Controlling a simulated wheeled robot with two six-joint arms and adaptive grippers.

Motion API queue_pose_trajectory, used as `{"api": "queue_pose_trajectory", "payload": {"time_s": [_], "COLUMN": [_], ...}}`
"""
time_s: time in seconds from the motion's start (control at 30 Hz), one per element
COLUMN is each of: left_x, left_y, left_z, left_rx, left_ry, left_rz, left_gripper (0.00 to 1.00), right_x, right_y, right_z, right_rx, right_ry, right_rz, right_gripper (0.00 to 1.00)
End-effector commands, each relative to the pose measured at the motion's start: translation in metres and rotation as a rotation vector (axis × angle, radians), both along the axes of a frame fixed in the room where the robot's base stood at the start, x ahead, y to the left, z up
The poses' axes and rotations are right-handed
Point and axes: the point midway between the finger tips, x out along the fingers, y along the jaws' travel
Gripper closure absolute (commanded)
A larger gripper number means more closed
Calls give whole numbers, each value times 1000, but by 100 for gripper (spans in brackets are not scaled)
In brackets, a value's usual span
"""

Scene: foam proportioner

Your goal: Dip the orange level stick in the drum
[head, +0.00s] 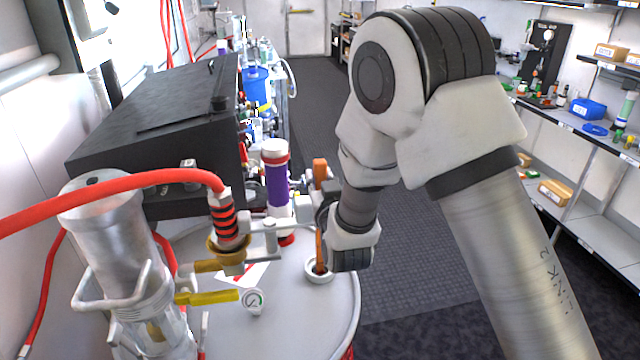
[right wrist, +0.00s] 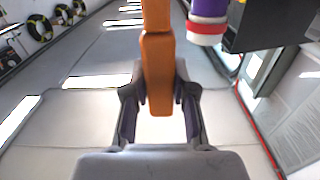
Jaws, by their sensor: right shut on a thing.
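The orange level stick (head: 319,246) stands about upright at the right side of the drum (head: 300,322). Its wider top shows above my right gripper (head: 325,203), which is shut on it. The stick's lower part meets the white-rimmed opening (head: 319,278) in the drum's top. Its lower end is hidden there, and I cannot tell how deep it reaches. In the right wrist view the stick (right wrist: 158,70) is between the two dark fingers (right wrist: 158,92). My left gripper is not in view.
On and beside the drum are a metal cylinder (head: 105,235) with a red hose (head: 120,185), a yellow lever (head: 212,297), a pressure gauge (head: 253,300) and a purple cylinder (head: 277,185). A black box (head: 160,110) stands behind. Shelves line the right; the floor between is clear.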

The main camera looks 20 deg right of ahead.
Motion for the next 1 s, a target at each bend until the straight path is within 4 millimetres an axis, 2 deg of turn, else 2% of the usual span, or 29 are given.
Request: {"api": "queue_pose_trajectory", "payload": {"time_s": [0.03,1.0], "left_x": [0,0], "left_y": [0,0], "left_z": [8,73], "left_rx": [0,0], "left_ry": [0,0], "left_rz": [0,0], "left_gripper": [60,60], "right_x": [0,0], "right_y": [0,0], "right_z": [10,111], "right_rx": [0,0], "right_ry": [-1,-1], "right_rz": [0,0], "right_gripper": [100,100]}}
